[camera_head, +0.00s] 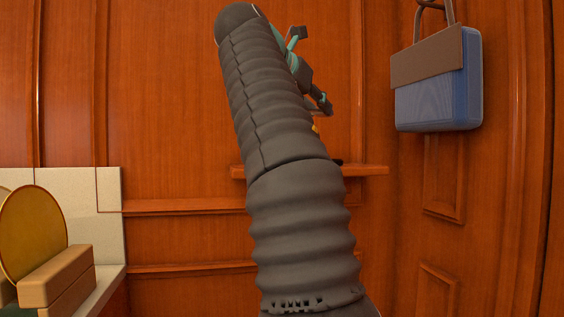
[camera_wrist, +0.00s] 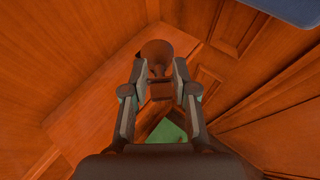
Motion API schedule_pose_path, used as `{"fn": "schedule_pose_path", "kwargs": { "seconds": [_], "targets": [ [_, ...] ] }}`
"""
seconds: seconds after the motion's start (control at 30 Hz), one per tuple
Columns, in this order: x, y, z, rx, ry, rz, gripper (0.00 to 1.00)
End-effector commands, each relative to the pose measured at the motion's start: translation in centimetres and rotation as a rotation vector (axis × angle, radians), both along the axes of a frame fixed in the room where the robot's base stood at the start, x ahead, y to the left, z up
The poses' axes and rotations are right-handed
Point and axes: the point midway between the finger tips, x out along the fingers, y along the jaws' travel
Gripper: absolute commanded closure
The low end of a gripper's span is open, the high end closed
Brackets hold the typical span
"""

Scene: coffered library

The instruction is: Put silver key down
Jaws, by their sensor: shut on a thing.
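My gripper (camera_wrist: 158,75) is shut on a brownish, shiny thing with a rounded end, a narrow neck and a blocky part, which I take to be the silver key (camera_wrist: 155,49) reflecting the wood. It sits between the two fingertips in the wrist view. In the head view my gripper (camera_head: 322,103) is partly behind my arm, above a wooden wall shelf (camera_head: 372,170). The key cannot be made out there. Whether it touches any surface cannot be told.
A small yellow thing (camera_head: 316,128) shows beside my arm, above the shelf. A blue and brown bag (camera_head: 437,85) hangs at the right. A round gold disc (camera_head: 32,232) and wooden blocks (camera_head: 58,276) stand at lower left. A green patch (camera_wrist: 167,131) lies below my gripper.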

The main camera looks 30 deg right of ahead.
Motion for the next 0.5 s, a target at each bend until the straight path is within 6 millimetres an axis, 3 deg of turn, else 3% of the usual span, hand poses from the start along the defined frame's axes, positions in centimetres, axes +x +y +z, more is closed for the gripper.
{"fn": "schedule_pose_path", "kwargs": {
  "seconds": [0.5],
  "targets": [
    [8.4,5.2,-5.9,-0.001,0.004,0.002,1.0]
  ]
}}
